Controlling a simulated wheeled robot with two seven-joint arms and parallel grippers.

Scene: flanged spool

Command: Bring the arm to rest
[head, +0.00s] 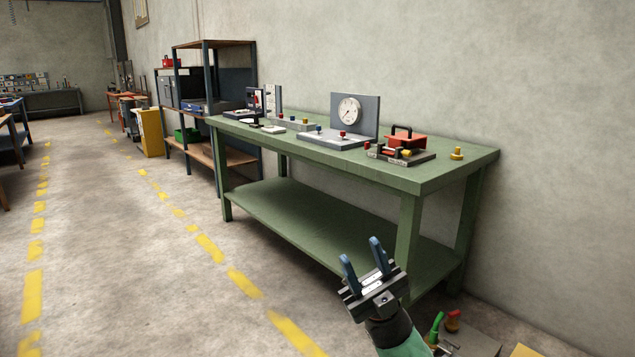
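My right gripper (363,258) is in the lower middle of the head view, in front of the green workbench (440,182). Its two blue fingers are apart with nothing between them, and they point up. It is clear of the things on the bench top. A small yellow spool-like piece (457,153) stands upright on the bench near its right end, with no gripper near it. My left gripper is not in view.
On the bench are a panel with a round gauge (349,109), a red box with a black handle (405,141) and other fixtures. A dark shelf unit (214,117) stands beyond it. Red and green items (452,320) are at the bottom right. The floor at left is open.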

